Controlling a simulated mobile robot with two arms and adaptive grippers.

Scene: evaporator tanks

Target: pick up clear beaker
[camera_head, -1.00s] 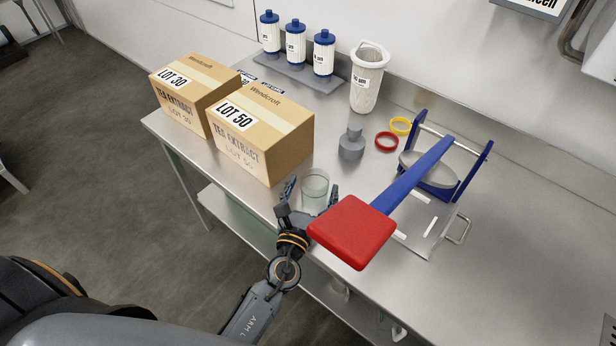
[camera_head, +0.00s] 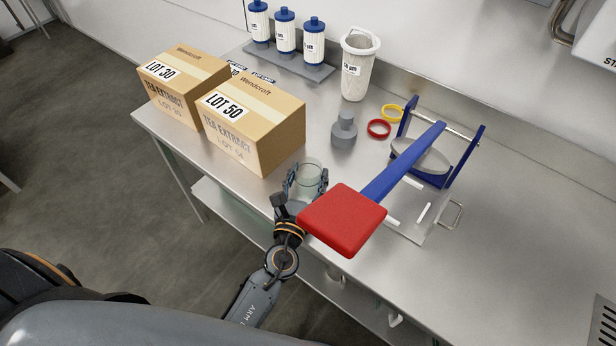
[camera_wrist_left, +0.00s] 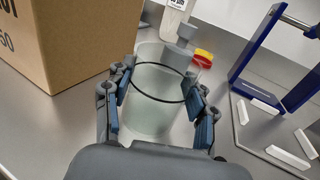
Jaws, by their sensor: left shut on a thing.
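The clear beaker (camera_head: 311,171) is near the front edge of the steel table, right of the LOT 50 box. My left gripper (camera_head: 306,180) has its fingers on both sides of the beaker and is shut on it. In the left wrist view the beaker (camera_wrist_left: 152,108) is upright between the blue-padded fingers of the gripper (camera_wrist_left: 160,108), with a dark ring line around it. I cannot tell whether its base touches the table. My right gripper is not in view.
The LOT 50 box (camera_head: 250,128) stands close left of the beaker. A press with a blue lever and red handle pad (camera_head: 343,219) reaches over the table just right of the gripper. A grey weight-like object (camera_head: 344,132) stands behind.

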